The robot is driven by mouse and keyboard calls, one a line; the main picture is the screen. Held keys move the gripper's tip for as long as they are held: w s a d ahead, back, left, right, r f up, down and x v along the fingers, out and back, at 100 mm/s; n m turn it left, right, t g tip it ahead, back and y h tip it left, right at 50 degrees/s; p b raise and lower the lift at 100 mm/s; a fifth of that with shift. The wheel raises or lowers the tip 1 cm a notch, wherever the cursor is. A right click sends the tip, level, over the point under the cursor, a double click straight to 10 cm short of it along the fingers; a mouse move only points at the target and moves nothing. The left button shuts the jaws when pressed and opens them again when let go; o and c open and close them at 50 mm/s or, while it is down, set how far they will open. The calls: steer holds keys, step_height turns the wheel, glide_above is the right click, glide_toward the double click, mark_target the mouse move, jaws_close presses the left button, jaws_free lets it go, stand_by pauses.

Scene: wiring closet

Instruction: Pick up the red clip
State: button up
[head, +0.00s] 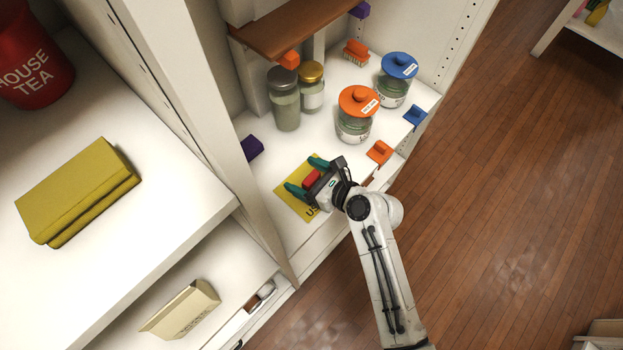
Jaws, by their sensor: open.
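The red clip (312,179) is a small red block seen between the two teal fingers of my gripper (305,176), over a yellow card (291,206) on the white shelf. My gripper is open, with one finger on each side of the clip. A gap shows between the fingers and the clip. The gripper body hides part of the clip's near end and of the card. From this angle I cannot tell how high the fingers are above the card.
A jar with an orange lid (358,101), a blue-lidded jar (398,67) and two other jars stand behind. An orange clip (379,152), a blue clip (415,117) and a purple block (251,147) lie around. A white upright panel (205,125) bounds the shelf at left.

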steer(key=c, duration=1)
steer(key=shift+r, duration=0.1)
steer(key=shift+c, duration=0.2)
